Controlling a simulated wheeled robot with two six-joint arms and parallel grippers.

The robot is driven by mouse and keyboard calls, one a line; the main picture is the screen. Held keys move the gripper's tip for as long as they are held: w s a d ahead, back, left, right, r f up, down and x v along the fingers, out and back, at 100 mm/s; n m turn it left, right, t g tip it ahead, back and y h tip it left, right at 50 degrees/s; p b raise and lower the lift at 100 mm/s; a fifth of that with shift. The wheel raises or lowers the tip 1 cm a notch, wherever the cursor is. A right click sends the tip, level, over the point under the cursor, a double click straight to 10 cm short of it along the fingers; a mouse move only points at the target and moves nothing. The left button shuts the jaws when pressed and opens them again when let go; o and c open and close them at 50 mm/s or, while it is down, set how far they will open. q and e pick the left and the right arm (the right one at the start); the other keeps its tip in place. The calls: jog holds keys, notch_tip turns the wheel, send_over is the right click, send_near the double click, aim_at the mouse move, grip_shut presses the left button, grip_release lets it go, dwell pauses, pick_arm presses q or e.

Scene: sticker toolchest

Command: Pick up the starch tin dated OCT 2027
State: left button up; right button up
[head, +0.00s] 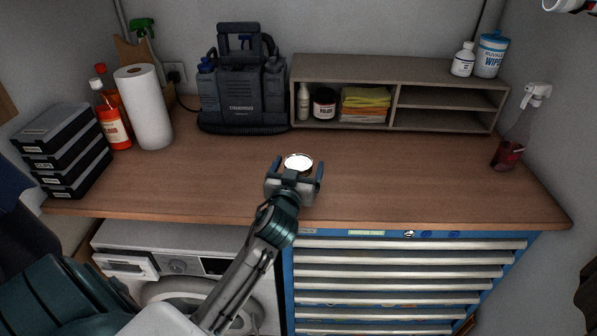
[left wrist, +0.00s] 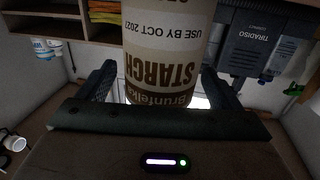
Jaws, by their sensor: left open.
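The starch tin (head: 298,160) stands on the wooden worktop, its pale round top showing in the head view. My left gripper (head: 297,172) is open at the tin, one finger on each side. In the left wrist view the fingers (left wrist: 158,84) flank the tin with gaps visible. The tin's lower part is hidden by the gripper in the head view. My right gripper is out of view.
A grey shelf unit (head: 396,83) with a jar, bottle and folded cloths stands behind. A dark machine (head: 243,90) stands back left. Black boxes (head: 62,150), a paper roll (head: 145,108) and red bottles are at left. The worktop (head: 420,175) right of the tin is clear.

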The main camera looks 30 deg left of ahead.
pick_arm(q)
jog(key=shift+w+a, duration=0.15)
jog(key=shift+w, duration=0.15)
jog(key=c, duration=1.3)
jog(key=shift+r, duration=0.15)
